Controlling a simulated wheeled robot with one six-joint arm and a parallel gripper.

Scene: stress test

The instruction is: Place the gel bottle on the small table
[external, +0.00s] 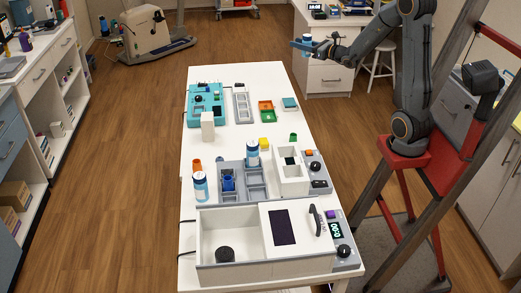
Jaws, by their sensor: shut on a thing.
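My gripper (302,45) is in the air beyond the far right end of the long white table, at the end of my arm. It is shut on a small blue and white thing (307,38), which looks like a bottle; the fingers partly hide it and no label can be read. Two white bottles with blue labels stand on the long table, one near its left edge (200,186) and one by the grey rack (252,153). A small round white-topped stool or table (383,46) stands at the back right, partly behind my arm.
The long white table (217,152) carries a large white box unit (228,232), a grey rack (229,169) and a teal device (205,101). A white drawer desk (329,78) stands behind my gripper. Open wooden floor (130,150) lies left of the table.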

